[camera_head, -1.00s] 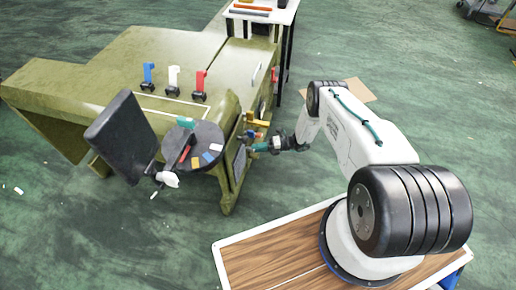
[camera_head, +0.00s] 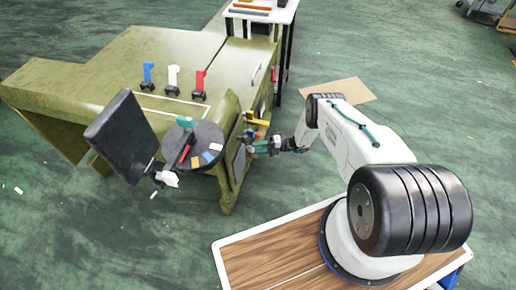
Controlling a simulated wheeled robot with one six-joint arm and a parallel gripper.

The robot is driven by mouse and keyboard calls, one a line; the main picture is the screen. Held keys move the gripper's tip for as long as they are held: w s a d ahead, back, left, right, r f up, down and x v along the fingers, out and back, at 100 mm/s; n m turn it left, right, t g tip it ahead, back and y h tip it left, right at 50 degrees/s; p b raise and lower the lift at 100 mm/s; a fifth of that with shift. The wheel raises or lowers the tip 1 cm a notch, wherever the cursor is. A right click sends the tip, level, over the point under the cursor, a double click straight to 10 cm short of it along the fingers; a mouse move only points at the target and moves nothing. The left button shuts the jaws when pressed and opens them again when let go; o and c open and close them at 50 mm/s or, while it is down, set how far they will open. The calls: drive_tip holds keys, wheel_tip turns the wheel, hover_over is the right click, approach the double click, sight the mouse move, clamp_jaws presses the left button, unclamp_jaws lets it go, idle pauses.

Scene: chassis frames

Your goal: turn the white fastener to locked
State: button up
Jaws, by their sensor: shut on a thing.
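An upright white piece (camera_head: 173,77) with a dark base stands on the olive chassis (camera_head: 105,88), between a blue one (camera_head: 148,73) and a red one (camera_head: 199,84). It looks like the white fastener; its lock state is too small to read. My gripper (camera_head: 272,146) is away from it, low beside the chassis's right side panel. It is shut on a small teal piece (camera_head: 259,148) that points toward the panel. Whether that piece touches the panel cannot be told.
A round dark disc (camera_head: 209,134) with coloured blocks and a black screen-like panel (camera_head: 121,138) stand at the chassis front. Small yellow parts (camera_head: 257,122) jut from the side near my gripper. A white-topped table (camera_head: 280,15) stands behind. Cardboard (camera_head: 348,91) lies on open floor.

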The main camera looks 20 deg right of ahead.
drive_tip(key=o, duration=1)
drive_tip(key=shift+d, duration=0.1)
drive_tip(key=v, duration=0.7)
drive_tip(key=shift+d, duration=0.35)
